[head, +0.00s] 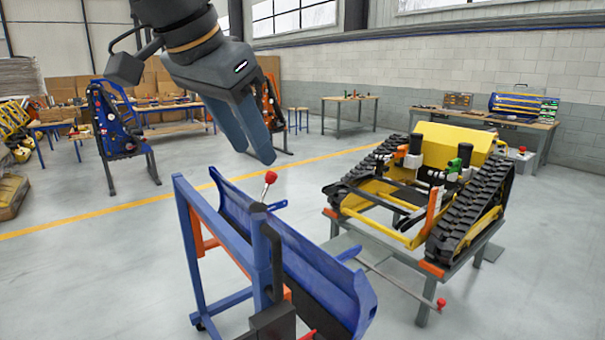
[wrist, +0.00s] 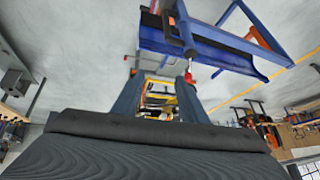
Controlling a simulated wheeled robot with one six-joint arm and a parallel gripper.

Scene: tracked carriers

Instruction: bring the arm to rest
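My gripper (head: 257,156) hangs at the upper middle of the head view, its blue-grey fingers pointing down. In the wrist view the two fingers of my gripper (wrist: 160,84) stand apart with floor and yellow parts showing between them, so it is open and empty. Just below the fingertips in the head view is a lever with a red knob (head: 270,177), on a blue stand (head: 300,262). The red knob (wrist: 188,76) shows by one fingertip in the wrist view. I cannot tell the exact gap between knob and finger.
A yellow tracked carrier (head: 455,146) with black tracks sits on a grey bench at right. A rod with a red ball end (head: 441,302) sticks out in front. A blue rack (head: 115,125) stands at left. Open floor (head: 110,270) lies at front left.

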